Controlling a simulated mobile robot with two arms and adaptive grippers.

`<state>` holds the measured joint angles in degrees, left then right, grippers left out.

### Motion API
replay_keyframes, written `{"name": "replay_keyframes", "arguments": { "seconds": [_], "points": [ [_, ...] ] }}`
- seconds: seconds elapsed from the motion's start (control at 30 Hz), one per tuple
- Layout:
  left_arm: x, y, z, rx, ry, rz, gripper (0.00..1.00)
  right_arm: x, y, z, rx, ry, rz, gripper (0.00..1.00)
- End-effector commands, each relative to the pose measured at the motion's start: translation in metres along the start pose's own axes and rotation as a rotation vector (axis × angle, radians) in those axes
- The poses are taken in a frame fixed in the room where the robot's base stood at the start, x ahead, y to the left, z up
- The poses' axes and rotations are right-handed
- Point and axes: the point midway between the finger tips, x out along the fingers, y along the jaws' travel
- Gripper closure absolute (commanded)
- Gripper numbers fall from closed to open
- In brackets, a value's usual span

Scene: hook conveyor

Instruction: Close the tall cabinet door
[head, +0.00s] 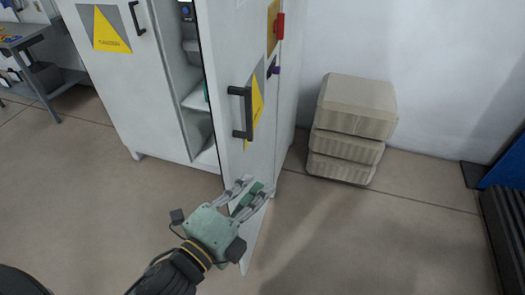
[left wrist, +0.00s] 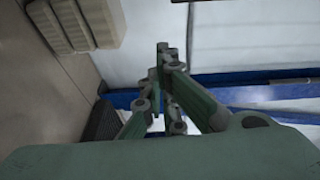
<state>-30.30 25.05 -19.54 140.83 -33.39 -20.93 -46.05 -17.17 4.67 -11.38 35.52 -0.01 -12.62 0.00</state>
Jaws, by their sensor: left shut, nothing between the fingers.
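The tall cabinet (head: 175,60) is light grey, with its left door (head: 120,85) closed. Its right door (head: 225,80) stands open, swung out toward me, with a black bar handle (head: 240,112) and a yellow triangle sign. Shelves show in the gap between the doors. My left gripper (head: 258,186) is in front of the lower part of the open door, below the handle. I cannot tell if it touches the door. In the left wrist view its fingers (left wrist: 163,52) meet at the tips, shut and empty. My right gripper is not in view.
Stacked beige boxes (head: 355,115) stand by the wall right of the door; they also show in the left wrist view (left wrist: 75,25). A workbench (head: 30,42) is at the far left. Blue and black equipment (head: 508,165) is at the right edge. The floor in front is clear.

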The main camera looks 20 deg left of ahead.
Motion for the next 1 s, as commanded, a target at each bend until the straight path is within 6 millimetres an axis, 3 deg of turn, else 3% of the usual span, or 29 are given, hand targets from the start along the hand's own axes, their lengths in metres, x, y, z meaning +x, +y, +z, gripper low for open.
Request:
{"name": "replay_keyframes", "arguments": {
  "seconds": [0.1,0.27,0.8,1.0],
  "points": [
    [-0.005,-0.020,-0.004,0.028,0.009,-0.033,1.00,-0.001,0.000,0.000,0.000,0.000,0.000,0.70],
    [0.004,-0.025,-0.005,0.031,0.009,-0.040,1.00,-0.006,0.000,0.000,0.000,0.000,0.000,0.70],
    [0.097,-0.030,-0.006,0.028,0.009,-0.039,1.00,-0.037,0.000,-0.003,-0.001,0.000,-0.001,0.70],
    [0.085,-0.027,0.022,0.029,0.009,-0.034,1.00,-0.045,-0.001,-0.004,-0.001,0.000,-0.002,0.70]
  ]
}}
